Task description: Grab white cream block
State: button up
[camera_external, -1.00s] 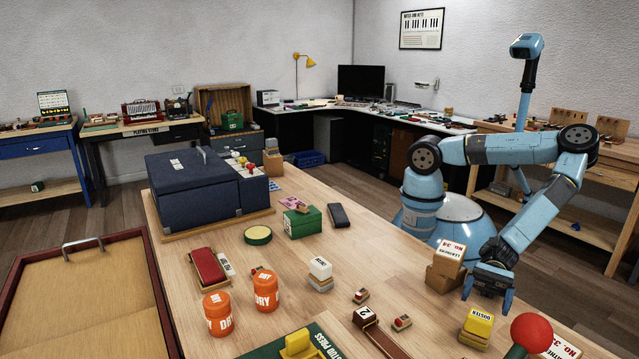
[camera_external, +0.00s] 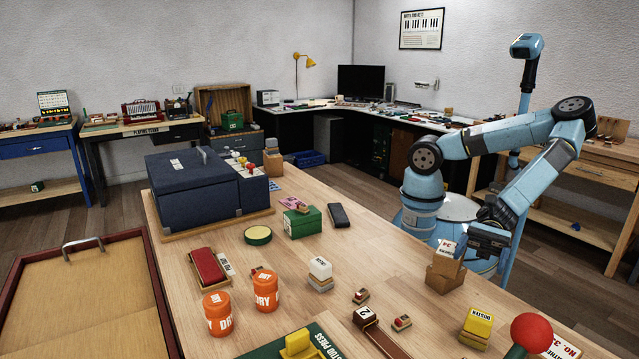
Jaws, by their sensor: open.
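A white cream block (camera_external: 449,248) with dark lettering sits on top of a brown box at the right of the table.
The brown box (camera_external: 444,274) stands near the table's right edge. A yellow block (camera_external: 479,322), a red ball (camera_external: 531,331) and small stamps lie nearer the front. Orange jars (camera_external: 218,313) and a dark blue case (camera_external: 200,188) are further left.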

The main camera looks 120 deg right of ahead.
jog(key=w+d+m+g+h, duration=0.15)
jog(key=w+d, duration=0.25)
jog(key=d, duration=0.6)
jog(key=w+d+m+h, duration=0.15)
jog(key=w+d, duration=0.25)
jog(key=d, duration=0.5)
jog(key=w+d+g+h, duration=0.15)
jog(key=w+d, duration=0.25)
jog(key=d, duration=0.6)
send_near(315, 270)
jog(key=shift+h, duration=0.35)
jog(key=x, duration=0.4)
jog(key=shift+a+f, duration=0.3)
jog(key=shift+f, duration=0.05)
jog(key=shift+x, duration=2.8)
jog(key=shift+r, duration=0.2)
jog(key=c, duration=1.1)
jog(key=shift+r, duration=0.1)
